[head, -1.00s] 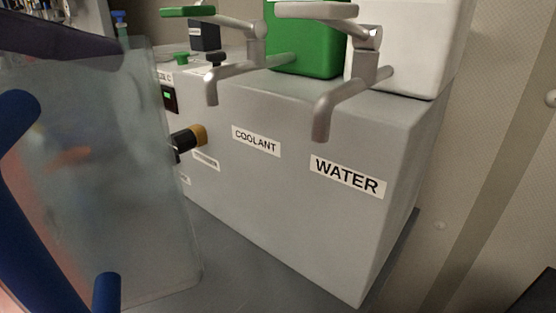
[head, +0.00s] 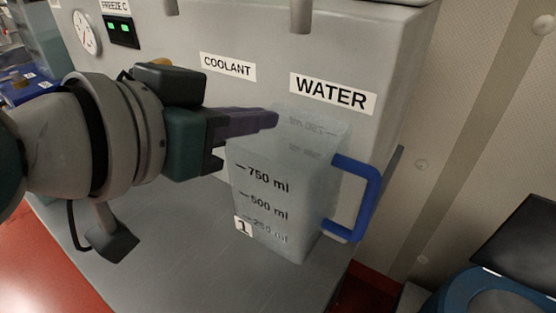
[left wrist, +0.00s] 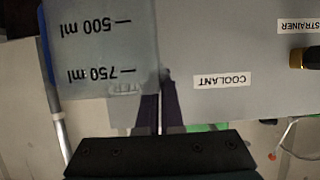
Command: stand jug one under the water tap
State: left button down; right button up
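Jug one (head: 275,190), clear with a blue handle (head: 372,195) on its right and a "1" label, is upright in front of the WATER label (head: 333,93). Its mouth is below the water tap's spout (head: 299,16), whose upper part is cut off. I cannot tell whether its base touches the grey surface. My left gripper (head: 262,121) is at the jug's upper left rim, its purple fingers closed on the wall. In the left wrist view the jug (left wrist: 105,40) appears upside down, its edge between the fingers (left wrist: 159,112). My right gripper is out of view.
The grey cabinet (head: 210,35) with the COOLANT label (head: 228,67) and a gauge (head: 86,33) stands behind. A blue round container (head: 490,295) and a dark panel (head: 520,245) are at the lower right.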

aim_at(279, 158)
pick_arm(q)
notch_tip(279, 158, down, 6)
jog(key=shift+d+r+b, duration=0.1)
jog(key=shift+d+b, duration=0.05)
jog(key=shift+b, duration=0.45)
jog(key=shift+f+b, duration=0.55)
jog(key=shift+f, duration=1.4)
